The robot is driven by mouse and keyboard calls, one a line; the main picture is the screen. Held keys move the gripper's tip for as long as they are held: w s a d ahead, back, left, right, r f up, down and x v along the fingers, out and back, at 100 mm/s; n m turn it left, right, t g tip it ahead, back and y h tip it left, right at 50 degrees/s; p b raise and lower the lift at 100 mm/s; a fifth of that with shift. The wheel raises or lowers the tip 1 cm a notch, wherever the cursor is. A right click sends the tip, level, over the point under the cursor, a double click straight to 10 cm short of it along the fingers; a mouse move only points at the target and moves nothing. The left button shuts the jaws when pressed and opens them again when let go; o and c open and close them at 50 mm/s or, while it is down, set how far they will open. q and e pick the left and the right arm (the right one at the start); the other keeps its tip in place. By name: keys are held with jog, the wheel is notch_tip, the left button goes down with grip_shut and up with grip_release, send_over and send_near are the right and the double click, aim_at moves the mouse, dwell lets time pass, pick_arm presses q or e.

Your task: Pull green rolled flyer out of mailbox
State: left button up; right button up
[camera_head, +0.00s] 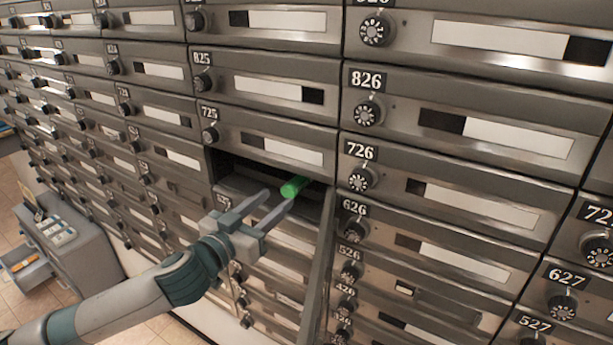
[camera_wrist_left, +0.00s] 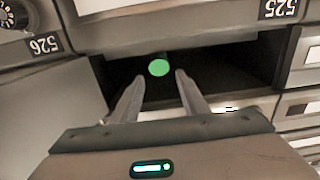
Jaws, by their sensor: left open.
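The green rolled flyer (camera_head: 294,186) lies in an open mailbox slot (camera_head: 232,163) below number 725, with its round end facing out. In the left wrist view the flyer's end (camera_wrist_left: 159,68) shows as a green disc just beyond and between my fingertips. My left gripper (camera_head: 278,203) is open and empty at the slot's mouth, its fingers pointing toward the flyer. In the left wrist view its two fingers (camera_wrist_left: 158,77) stand apart. Whether a finger touches the flyer is hard to tell. The rest of the flyer is hidden inside the slot. My right gripper is not in view.
Rows of closed metal mailboxes with dials surround the slot, such as box 726 (camera_head: 470,200) to its right. An opened door (camera_head: 318,280) hangs to the right of my gripper. A grey cabinet (camera_head: 80,250) stands on the tiled floor at lower left.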

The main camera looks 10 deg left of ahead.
aim_at(287, 188)
pick_arm(q)
jog(key=x, duration=0.5)
jog(key=shift+p+x, duration=0.3)
jog(key=shift+x, duration=0.5)
jog(key=shift+c, duration=0.3)
jog(key=c, duration=0.8)
jog(key=shift+r+p, duration=0.3)
jog(key=shift+p, duration=0.1)
